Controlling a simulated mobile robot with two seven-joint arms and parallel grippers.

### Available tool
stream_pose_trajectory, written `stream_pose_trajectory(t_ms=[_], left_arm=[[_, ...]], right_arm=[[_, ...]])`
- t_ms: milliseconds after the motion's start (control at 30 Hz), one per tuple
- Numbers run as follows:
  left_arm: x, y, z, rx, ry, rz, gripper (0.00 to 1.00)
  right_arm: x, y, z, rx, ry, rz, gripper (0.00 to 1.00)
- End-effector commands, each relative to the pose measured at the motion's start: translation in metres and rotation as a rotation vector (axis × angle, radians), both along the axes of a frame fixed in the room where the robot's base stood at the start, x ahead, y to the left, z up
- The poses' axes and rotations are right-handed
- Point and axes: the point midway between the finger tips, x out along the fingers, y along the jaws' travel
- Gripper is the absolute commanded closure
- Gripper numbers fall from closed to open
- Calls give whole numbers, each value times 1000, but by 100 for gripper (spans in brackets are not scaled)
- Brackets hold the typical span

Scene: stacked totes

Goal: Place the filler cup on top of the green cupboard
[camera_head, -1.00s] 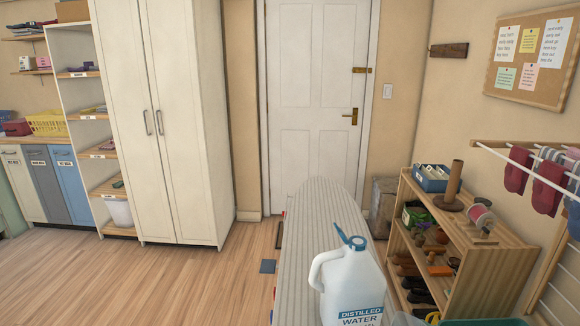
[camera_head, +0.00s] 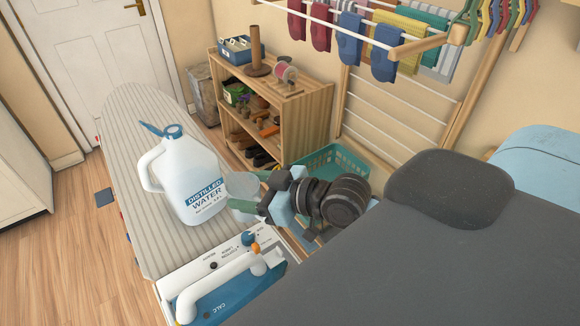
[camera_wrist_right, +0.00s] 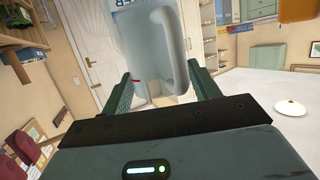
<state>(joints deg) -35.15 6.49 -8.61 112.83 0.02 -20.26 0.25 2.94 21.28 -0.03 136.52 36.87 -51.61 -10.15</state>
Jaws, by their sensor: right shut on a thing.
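The filler cup (camera_head: 243,184), pale and translucent, is in my right gripper (camera_head: 246,197), just right of the white water jug. In the right wrist view a translucent body with a handle (camera_wrist_right: 177,50) stands between the green fingers of the gripper (camera_wrist_right: 163,88). The fingers are shut on it, and the grip contact is partly hidden. I cannot make out the green cupboard for sure; a green panel (camera_wrist_right: 268,58) shows at the right of the right wrist view. My left gripper is out of view.
A distilled water jug (camera_head: 190,175) stands on the striped ironing board (camera_head: 140,115), close beside the cup. A white and blue iron station (camera_head: 215,285) lies at the near end. A shoe rack (camera_head: 310,105), teal basket (camera_head: 345,160) and drying rack (camera_head: 400,45) are beyond.

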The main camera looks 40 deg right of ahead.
Motion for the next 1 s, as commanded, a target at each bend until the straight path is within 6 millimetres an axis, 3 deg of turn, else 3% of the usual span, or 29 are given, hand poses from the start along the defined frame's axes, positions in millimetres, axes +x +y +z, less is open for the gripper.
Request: stream_pose_trajectory(t_ms=[400,600,1000], left_arm=[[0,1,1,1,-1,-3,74],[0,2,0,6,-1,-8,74],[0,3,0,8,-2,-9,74]], right_arm=[[31,2,-2,8,-10,-328,69],[37,1,1,7,-3,-452,69],[39,0,2,4,-1,-487,69]])
